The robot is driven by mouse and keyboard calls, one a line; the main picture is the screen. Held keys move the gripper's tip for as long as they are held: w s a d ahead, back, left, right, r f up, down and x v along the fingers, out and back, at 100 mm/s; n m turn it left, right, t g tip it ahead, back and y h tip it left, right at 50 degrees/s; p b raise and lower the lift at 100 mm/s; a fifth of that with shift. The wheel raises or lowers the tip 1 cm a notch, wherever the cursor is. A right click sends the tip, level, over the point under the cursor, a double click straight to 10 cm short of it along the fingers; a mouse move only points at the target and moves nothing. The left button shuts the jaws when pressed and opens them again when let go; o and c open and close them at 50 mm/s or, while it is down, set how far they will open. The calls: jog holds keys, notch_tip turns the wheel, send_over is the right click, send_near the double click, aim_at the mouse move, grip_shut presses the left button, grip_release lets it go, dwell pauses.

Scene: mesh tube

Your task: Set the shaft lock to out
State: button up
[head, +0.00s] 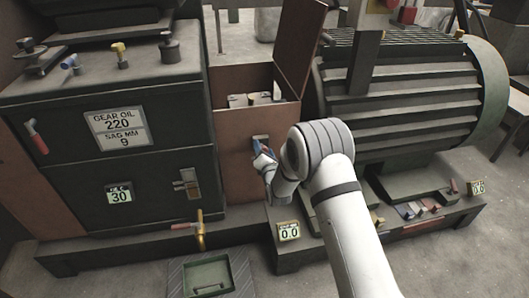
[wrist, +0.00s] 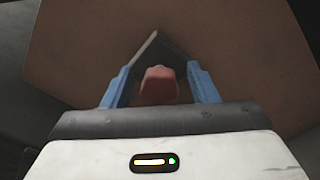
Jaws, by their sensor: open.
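My gripper (head: 263,154) is at the front of the brown box (head: 232,160) between the dark gearbox and the motor. In the wrist view my gripper (wrist: 158,73) is open, with a blue finger on each side of a red knob (wrist: 158,86). The knob stands out from a brown surface, with a dark pointed plate (wrist: 172,50) behind it. A gap shows between each finger and the knob. The knob seems to be the shaft lock's handle, but no label shows. In the head view my gripper mostly hides it; a small light plate (head: 260,139) shows just above.
The box's lid (head: 301,45) stands open above my gripper. The finned motor (head: 410,95) is close on the right. A green-lined tray (head: 207,276) lies below.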

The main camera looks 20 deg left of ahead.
jog(key=shift+c, duration=0.3)
grip_shut()
dwell(0.3)
